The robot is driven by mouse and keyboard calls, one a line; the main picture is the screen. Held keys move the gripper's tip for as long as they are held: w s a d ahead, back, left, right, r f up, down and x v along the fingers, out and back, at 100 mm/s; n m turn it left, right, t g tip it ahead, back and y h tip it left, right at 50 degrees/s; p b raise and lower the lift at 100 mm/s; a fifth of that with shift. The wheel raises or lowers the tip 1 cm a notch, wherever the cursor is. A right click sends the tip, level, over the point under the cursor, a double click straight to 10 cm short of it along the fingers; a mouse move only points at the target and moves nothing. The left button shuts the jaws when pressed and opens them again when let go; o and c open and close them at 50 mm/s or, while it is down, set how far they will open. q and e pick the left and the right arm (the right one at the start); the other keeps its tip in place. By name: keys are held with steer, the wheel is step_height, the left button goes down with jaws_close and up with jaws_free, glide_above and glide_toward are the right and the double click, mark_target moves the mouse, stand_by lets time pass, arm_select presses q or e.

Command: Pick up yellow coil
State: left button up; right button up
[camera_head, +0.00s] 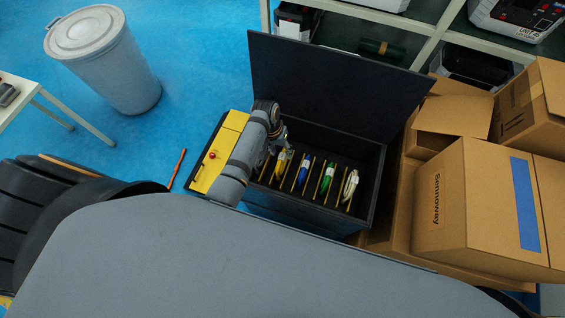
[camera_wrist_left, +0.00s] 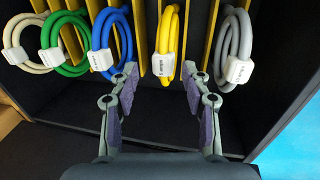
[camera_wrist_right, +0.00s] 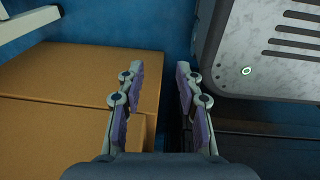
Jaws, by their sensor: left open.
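The yellow coil (camera_wrist_left: 168,38) hangs between yellow dividers in the dark open box, its white tag (camera_wrist_left: 163,68) facing my left wrist view. It also shows in the head view (camera_head: 281,164), partly covered by my left gripper (camera_head: 279,138). In the left wrist view that gripper (camera_wrist_left: 161,77) is open and empty. Its fingertips appear on either side of the tag; I cannot tell how far off in depth the coil is. My right gripper (camera_wrist_right: 160,72) is open and empty over cardboard boxes.
Blue (camera_wrist_left: 112,35), green (camera_wrist_left: 68,35), white (camera_wrist_left: 28,40) and grey (camera_wrist_left: 236,45) coils hang beside the yellow one. The box's raised lid (camera_head: 330,85) stands behind. Cardboard boxes (camera_head: 470,210) crowd the right. A grey device (camera_wrist_right: 270,45) is beside my right gripper.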

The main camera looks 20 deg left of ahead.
mark_target(281, 156)
arm_select(q)
steer(key=shift+f, duration=0.65)
step_height(281, 156, down, 3)
steer(key=shift+w+d+r+b, duration=0.1)
steer(key=shift+d+b, duration=0.05)
steer(key=shift+b, duration=0.3)
steer(key=shift+d+f, duration=0.1)
steer(key=shift+f, duration=0.35)
arm_select(e)
steer(key=shift+w+f, duration=0.4)
steer(key=shift+w, duration=0.05)
arm_select(q)
jaws_close()
arm_select(e)
steer(key=shift+a, duration=0.15)
steer(key=shift+w, duration=0.1)
